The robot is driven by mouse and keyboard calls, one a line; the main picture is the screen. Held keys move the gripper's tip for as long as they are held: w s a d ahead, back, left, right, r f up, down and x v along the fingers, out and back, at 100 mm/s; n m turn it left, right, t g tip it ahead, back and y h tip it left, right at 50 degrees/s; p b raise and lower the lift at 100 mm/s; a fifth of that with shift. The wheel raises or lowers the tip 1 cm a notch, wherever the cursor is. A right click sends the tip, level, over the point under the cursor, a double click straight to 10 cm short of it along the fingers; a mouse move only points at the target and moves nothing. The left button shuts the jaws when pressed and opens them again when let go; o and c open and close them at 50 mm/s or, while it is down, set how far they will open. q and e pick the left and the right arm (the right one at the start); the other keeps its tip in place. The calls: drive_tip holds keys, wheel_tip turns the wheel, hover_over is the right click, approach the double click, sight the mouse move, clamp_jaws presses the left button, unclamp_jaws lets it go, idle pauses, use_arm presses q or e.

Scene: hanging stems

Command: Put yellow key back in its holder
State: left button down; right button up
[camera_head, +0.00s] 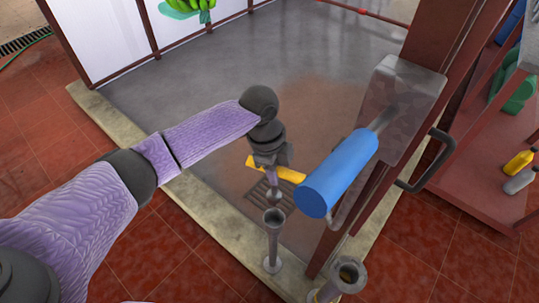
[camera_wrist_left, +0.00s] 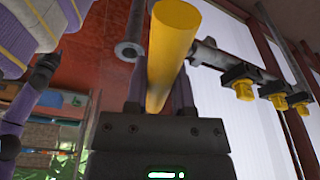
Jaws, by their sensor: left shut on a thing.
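The yellow key (camera_head: 290,175) shows as a smooth yellow bar, tilted slightly down to the right in the head view. My left gripper (camera_head: 271,172) is shut on it, and its jaws hide the bar's middle. In the left wrist view the yellow key (camera_wrist_left: 172,48) is a thick cylinder between the two fingers (camera_wrist_left: 160,95). An open-topped grey metal tube (camera_head: 273,218) stands just below and in front of the gripper. A second open tube (camera_head: 348,273) stands lower right. I cannot tell which is the yellow key's holder. My right gripper is not in view.
A blue cylinder (camera_head: 338,174) on a metal plate (camera_head: 400,95) juts out right of my left gripper. A dark handle (camera_head: 425,165) sits beside the plate on a red-brown post. A shelf with bottles stands at right. Grey floor behind the gripper is open.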

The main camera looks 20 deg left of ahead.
sight(275, 195)
use_arm(q)
wheel_tip(275, 195, down, 3)
drive_tip(key=m, duration=0.3)
drive_tip(key=shift+s+d+g, duration=0.15)
drive_tip(key=shift+g, duration=0.15)
drive_tip(key=shift+f+b, duration=0.5)
drive_tip(key=shift+b, duration=0.05)
drive_tip(key=b+x, duration=0.3)
drive_tip(key=a+b+x, duration=0.1)
drive_tip(key=x, duration=0.1)
drive_tip(key=shift+w+f, duration=0.15)
drive_tip(key=shift+w, duration=0.05)
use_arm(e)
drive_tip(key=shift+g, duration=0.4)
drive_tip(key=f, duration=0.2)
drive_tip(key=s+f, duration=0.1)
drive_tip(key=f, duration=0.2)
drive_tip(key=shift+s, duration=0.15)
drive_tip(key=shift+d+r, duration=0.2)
